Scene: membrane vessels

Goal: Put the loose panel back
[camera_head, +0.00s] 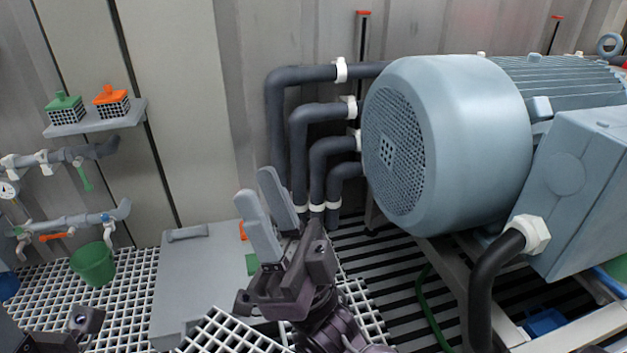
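A white grating panel (232,335) lies tilted at the bottom edge, overlapping the near right corner of a flat grey box; its lower part is out of view. It looks like the loose panel. My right gripper (256,182) stands above and to the right of it, its two light grey fingers pointing up. The fingers are slightly apart with nothing seen between them, and they do not touch the panel. Part of my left gripper (82,322) shows at the lower left; its fingers cannot be seen.
The grey box (195,265) lies on white floor grating (125,290). A green bucket (93,263) stands at left. A large blue-grey motor (450,140) fills the right, with dark pipes (278,120) beside it. Dark slats (365,265) and a green hose (428,305) lie below.

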